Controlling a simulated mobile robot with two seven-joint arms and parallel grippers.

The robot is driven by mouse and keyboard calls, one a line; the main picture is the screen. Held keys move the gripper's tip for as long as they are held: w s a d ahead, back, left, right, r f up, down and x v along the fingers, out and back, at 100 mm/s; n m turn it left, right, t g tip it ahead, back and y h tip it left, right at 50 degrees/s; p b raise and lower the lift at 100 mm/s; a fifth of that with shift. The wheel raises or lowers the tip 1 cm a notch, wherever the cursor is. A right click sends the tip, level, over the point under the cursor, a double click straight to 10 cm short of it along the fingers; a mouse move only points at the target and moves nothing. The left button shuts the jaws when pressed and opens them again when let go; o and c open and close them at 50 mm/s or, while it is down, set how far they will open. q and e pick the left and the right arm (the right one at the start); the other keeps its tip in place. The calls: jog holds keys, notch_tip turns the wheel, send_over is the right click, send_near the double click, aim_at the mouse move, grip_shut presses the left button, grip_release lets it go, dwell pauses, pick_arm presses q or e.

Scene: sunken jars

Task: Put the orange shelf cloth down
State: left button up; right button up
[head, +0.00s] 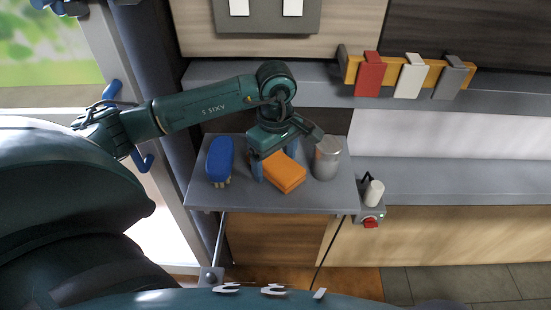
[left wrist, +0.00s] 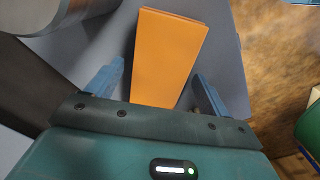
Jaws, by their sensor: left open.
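The orange cloth (head: 286,177) is a folded, block-shaped bundle lying on the small grey shelf (head: 265,202). It also fills the middle of the left wrist view (left wrist: 168,57). My left gripper (head: 277,160) is open just above and behind the cloth. In the left wrist view the blue fingers of the gripper (left wrist: 158,75) stand on either side of the cloth, with gaps visible. My gripper and wrist hide the far end of the cloth in the head view. My right gripper is not in view.
A blue brush (head: 219,160) stands left of the cloth, and a grey metal canister (head: 327,160) stands close on its right. A small device with a white cylinder (head: 374,192) sits past the shelf's right edge. Red, white and grey clips (head: 410,75) hang on an upper ledge.

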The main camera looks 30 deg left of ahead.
aim_at(275, 161)
pick_arm(q)
notch_tip(275, 161, up, 12)
jog(key=b, duration=0.1)
jog(key=shift+f, duration=0.15)
dwell(0.6)
